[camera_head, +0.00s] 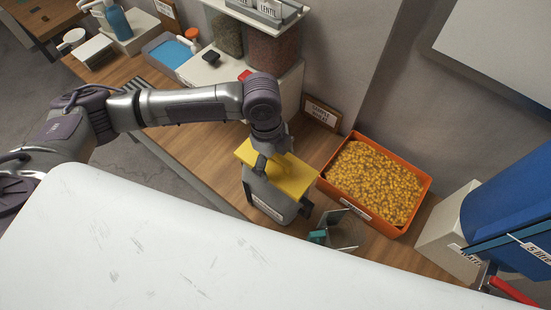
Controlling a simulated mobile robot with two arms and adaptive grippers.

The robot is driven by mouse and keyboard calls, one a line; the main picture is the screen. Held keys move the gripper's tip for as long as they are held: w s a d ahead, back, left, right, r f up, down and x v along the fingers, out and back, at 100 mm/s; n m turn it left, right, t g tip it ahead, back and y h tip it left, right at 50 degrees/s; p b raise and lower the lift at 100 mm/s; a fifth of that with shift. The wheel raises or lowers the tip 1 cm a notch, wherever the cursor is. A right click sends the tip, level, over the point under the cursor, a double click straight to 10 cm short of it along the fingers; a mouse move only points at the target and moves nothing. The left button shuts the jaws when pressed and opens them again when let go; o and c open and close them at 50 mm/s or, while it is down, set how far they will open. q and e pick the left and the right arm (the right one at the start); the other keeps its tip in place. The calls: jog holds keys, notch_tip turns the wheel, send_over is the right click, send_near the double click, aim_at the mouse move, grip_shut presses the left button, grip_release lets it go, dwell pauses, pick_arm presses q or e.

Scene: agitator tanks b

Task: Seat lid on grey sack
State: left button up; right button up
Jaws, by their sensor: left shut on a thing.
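A yellow lid (294,177) lies flat over the top of a grey sack (266,199) with a white label, on the wooden counter. It looks slightly turned against the sack, and I cannot tell whether it rests on the sack or hangs just above it. My left gripper (262,165) comes down from above and is shut on the lid. Its wrist hides part of the lid's far edge. The sack's far side is hidden under the lid. My right gripper is not in view.
An orange tray (423,190) of yellow pieces stands right of the sack. A metal scoop-like thing with a teal part (340,231) lies in front of it. A blue tank (508,205) stands at right. A large white surface (170,250) fills the foreground. Bare counter (203,152) shows left of the sack.

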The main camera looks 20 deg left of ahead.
pick_arm(q)
jog(key=shift+f+b, duration=0.35)
jog(key=shift+f, duration=0.5)
jog(key=o, duration=0.8)
jog(key=shift+o, duration=0.2)
jog(key=r, duration=0.4)
jog(key=a+r, duration=0.1)
jog(key=r, duration=0.7)
jog(key=shift+w+a, duration=0.35)
jog(key=shift+a, duration=0.05)
jog(key=shift+f, duration=0.1)
